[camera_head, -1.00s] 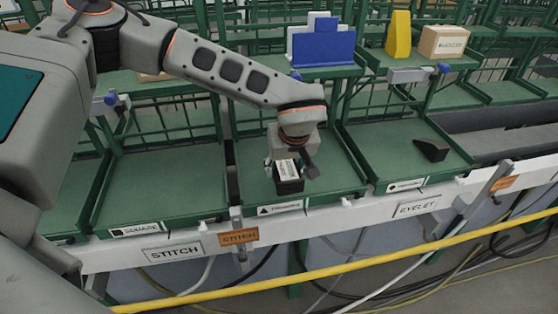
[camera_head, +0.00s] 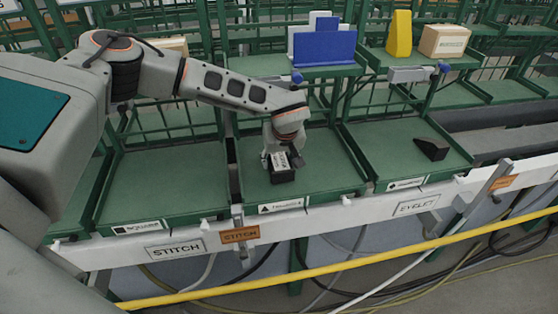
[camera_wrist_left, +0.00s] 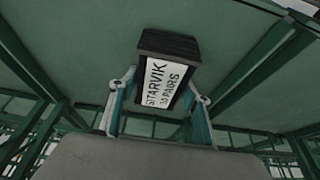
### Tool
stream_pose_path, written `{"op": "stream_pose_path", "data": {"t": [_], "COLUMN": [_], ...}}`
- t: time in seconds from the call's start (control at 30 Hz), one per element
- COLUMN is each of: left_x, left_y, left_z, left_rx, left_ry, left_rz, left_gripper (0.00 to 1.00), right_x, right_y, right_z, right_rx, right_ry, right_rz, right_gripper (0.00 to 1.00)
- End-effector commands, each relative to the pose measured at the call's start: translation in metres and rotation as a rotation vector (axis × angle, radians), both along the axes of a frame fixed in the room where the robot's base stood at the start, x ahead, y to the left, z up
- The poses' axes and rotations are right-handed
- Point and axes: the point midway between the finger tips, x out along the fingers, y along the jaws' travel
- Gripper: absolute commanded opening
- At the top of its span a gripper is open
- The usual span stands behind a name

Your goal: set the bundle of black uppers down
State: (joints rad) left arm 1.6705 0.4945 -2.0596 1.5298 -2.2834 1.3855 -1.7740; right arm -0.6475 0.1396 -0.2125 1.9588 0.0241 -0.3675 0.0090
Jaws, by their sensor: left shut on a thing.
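The bundle of black uppers (camera_head: 283,175) has a white label and sits low in the middle green tray (camera_head: 325,172), the one with a triangle mark on its front. My left gripper (camera_head: 279,158) is above it, shut on it. In the left wrist view the bundle (camera_wrist_left: 169,48) is between the two fingers (camera_wrist_left: 160,95), and its label reads "STARVIK 10 PAIRS". It looks very near or on the tray floor; I cannot tell whether it touches. My right gripper is not in view.
The left tray (camera_head: 160,185), with a square label, is empty. A black wedge (camera_head: 432,149) lies in the right tray. A blue block (camera_head: 325,47), a yellow block (camera_head: 398,36) and a cardboard box (camera_head: 444,41) stand on the shelf above. A yellow rail (camera_head: 340,266) runs along the front.

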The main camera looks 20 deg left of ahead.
Motion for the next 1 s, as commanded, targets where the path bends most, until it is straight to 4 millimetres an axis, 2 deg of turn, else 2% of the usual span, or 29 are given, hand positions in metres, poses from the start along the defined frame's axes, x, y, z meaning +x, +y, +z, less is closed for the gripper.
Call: {"op": "stream_pose_path", "data": {"t": [0.07,0.43,0.47,0.5,0.83,1.0], "left_x": [0.004,0.004,0.004,0.004,0.004,0.002], "left_y": [0.002,0.002,0.002,0.002,0.002,0.000], "left_z": [-0.006,-0.010,-0.010,-0.010,-0.010,0.002], "left_rx": [0.000,-0.001,-0.001,-0.001,-0.001,-0.001], "left_ry": [-0.003,-0.003,-0.002,-0.002,-0.002,-0.004], "left_rz": [0.001,0.000,0.001,0.001,0.001,0.000], "left_gripper": [0.17,0.17,0.53,0.63,0.64,0.64], "right_x": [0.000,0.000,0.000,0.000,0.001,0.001], "right_y": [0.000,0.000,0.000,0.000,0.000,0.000], "right_z": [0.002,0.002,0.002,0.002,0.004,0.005], "right_rx": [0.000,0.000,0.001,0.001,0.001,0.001], "right_ry": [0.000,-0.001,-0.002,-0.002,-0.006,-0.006], "right_rz": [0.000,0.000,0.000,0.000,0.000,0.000], "right_gripper": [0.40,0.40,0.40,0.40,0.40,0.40]}}
